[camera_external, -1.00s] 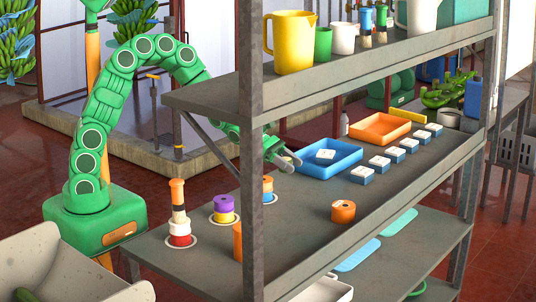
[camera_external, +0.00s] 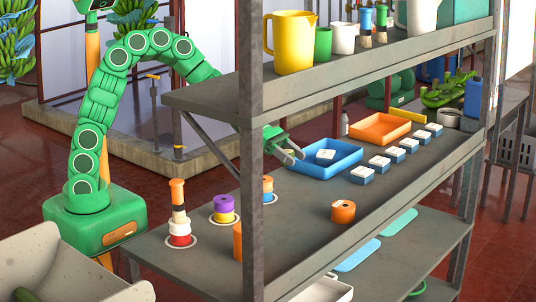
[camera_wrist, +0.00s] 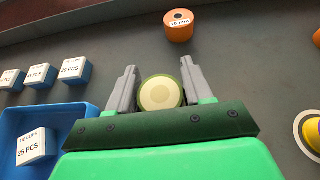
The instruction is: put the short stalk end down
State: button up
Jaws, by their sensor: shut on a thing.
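The short stalk end (camera_wrist: 160,93) shows in the wrist view as a round piece with a pale cut face and a thin green rim. It sits between the two grey fingers of my gripper (camera_wrist: 158,88), which is shut on it. In the external view my gripper (camera_external: 293,153) is over the middle shelf, just left of the blue tray.
The blue tray (camera_external: 301,170) holds a white box; an orange tray (camera_external: 380,142) stands behind. Several small boxes (camera_external: 363,175) line the shelf to the right. An orange roll (camera_external: 343,211) stands in front. Stacked rings (camera_external: 224,204) are at left. Bare shelf (camera_external: 300,215) lies between.

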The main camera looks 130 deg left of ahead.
jog(key=w+d+m+h, duration=0.35)
jog(key=w+d, duration=0.35)
jog(key=d, duration=0.4)
jog(key=m+g+h, duration=0.4)
jog(key=m+h, duration=0.2)
jog(key=h, duration=0.1)
send_over(204, 271)
jog(key=w+a, duration=0.2)
jog(key=a, duration=1)
jog(key=shift+r, duration=0.25)
jog(key=s+d+m+g+h, duration=0.2)
jog(key=d+m+g, duration=0.1)
jog(key=d, duration=0.9)
jog(key=shift+m, duration=0.25)
jog(key=shift+d+f, duration=0.1)
jog(key=shift+f, duration=5.25)
jog(key=o, duration=1)
jog(key=shift+f, duration=0.1)
jog(key=shift+o, duration=0.2)
